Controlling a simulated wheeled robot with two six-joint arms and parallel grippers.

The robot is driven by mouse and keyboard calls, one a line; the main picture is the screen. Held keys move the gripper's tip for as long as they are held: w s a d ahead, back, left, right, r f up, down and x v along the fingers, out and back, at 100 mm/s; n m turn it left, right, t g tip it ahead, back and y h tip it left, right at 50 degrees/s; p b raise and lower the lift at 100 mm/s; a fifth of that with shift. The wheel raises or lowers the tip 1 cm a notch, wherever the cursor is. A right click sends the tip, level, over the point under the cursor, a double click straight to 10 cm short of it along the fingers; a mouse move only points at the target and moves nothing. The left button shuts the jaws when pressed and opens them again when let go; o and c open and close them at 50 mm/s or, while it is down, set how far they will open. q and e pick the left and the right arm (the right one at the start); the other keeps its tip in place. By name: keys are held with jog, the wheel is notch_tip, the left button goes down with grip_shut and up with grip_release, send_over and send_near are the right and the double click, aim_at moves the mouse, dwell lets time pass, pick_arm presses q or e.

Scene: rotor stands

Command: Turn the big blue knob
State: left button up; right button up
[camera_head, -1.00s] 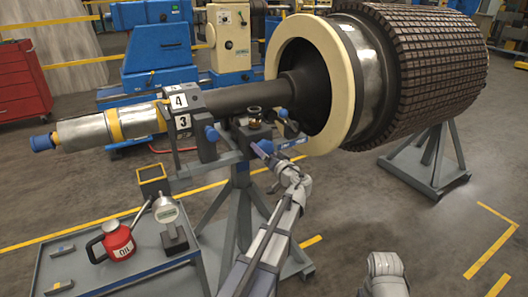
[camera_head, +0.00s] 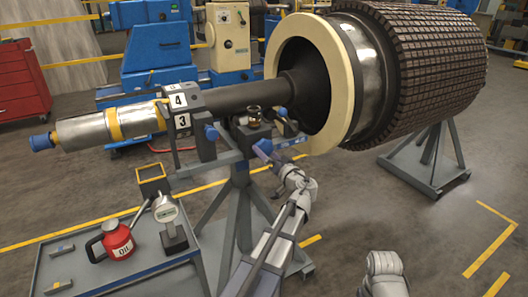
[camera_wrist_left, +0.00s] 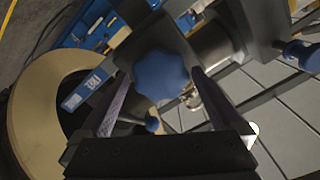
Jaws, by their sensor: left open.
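The big blue knob (camera_wrist_left: 160,75) is star-shaped and fills the middle of the left wrist view. My left gripper (camera_wrist_left: 163,98) is open, with one finger on each side of the knob in that view. I cannot tell whether the fingers touch it. In the head view my left gripper (camera_head: 262,150) is at the side of the grey rotor stand (camera_head: 238,190), below the shaft. There the gripper largely hides the knob. My right arm shows at the bottom, but its gripper is out of the picture.
Another blue knob (camera_head: 211,132) sits left of my gripper on the stand. The rotor shaft (camera_head: 240,95) and cream ring (camera_head: 312,75) are close above and right. A cart (camera_head: 120,275) with a red oil can (camera_head: 118,241) and dial gauge (camera_head: 168,218) stands lower left.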

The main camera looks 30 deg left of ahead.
aim_at(265, 151)
pick_arm(q)
jog(key=v, duration=0.5)
jog(key=x, duration=0.8)
dwell(0.4)
